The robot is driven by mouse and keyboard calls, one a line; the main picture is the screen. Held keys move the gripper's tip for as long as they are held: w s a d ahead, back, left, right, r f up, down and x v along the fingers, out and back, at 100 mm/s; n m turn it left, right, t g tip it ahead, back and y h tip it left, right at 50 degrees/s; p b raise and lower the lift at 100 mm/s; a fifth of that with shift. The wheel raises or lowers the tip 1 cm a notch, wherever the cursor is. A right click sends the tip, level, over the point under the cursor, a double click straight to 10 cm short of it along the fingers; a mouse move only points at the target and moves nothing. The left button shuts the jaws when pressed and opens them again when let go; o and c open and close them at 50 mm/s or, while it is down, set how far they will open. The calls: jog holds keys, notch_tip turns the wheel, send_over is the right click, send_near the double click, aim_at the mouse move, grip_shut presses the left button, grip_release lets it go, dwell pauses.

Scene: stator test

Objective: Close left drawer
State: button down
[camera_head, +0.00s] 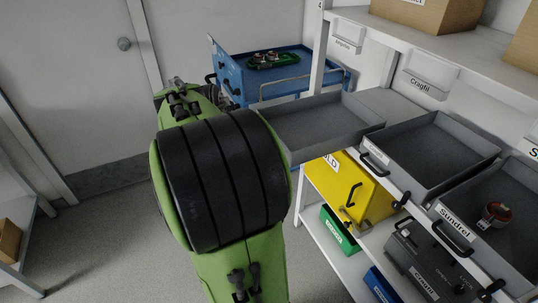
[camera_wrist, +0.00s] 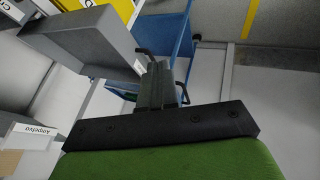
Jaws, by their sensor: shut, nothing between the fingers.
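The left drawer (camera_head: 318,128) is an empty grey tray. It is pulled out from the shelf, farther to the left than the trays beside it. Its near left part is hidden behind my arm in the head view. In the wrist view the grey drawer (camera_wrist: 85,42) is at the upper left, with a white label at its edge. My gripper (camera_wrist: 160,72) is shut and empty, just right of that labelled edge; I cannot tell whether it touches. The gripper is hidden behind my arm in the head view.
A middle grey tray (camera_head: 431,153) is empty; a right tray (camera_head: 470,230) labelled Sundrel holds a red and copper part (camera_head: 495,213). A blue cart (camera_head: 233,78) with a green item stands behind. Yellow (camera_head: 345,188) and green bins sit below.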

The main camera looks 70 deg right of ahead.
jog(key=s+d+f+g+b, duration=0.1)
jog(key=s+d+f+b, duration=0.3)
jog(key=d+f, duration=0.5)
jog(key=shift+s+d+f+m, duration=0.3)
jog(key=shift+s+d+m, duration=0.1)
jog(key=shift+d, duration=1.15)
